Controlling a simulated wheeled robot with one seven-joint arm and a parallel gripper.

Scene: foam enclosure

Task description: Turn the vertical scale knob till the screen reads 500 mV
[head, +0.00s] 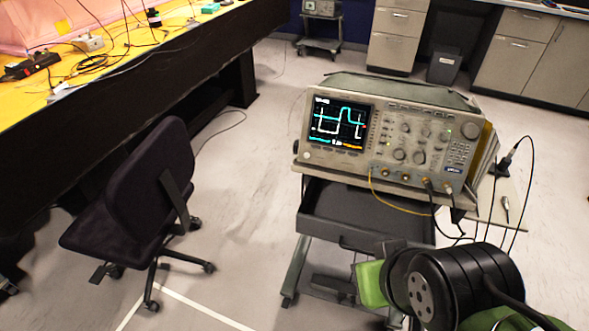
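The oscilloscope (395,90) stands on a cart in the head view, its front turned toward me. Its lit screen (340,123) shows a cyan trace and a white trace, with small text along the bottom that is too small to read. My black and green arm shows at the lower right, in front of the cart. My gripper's fingers cannot be made out.
Cables hang from the oscilloscope's front and right side. The cart (312,235) has a dark drawer below. A dark chair (150,185) stands left, beside a yellow-topped bench (110,28). Clear floor (245,205) lies between chair and cart. Cabinets (515,55) stand at the back.

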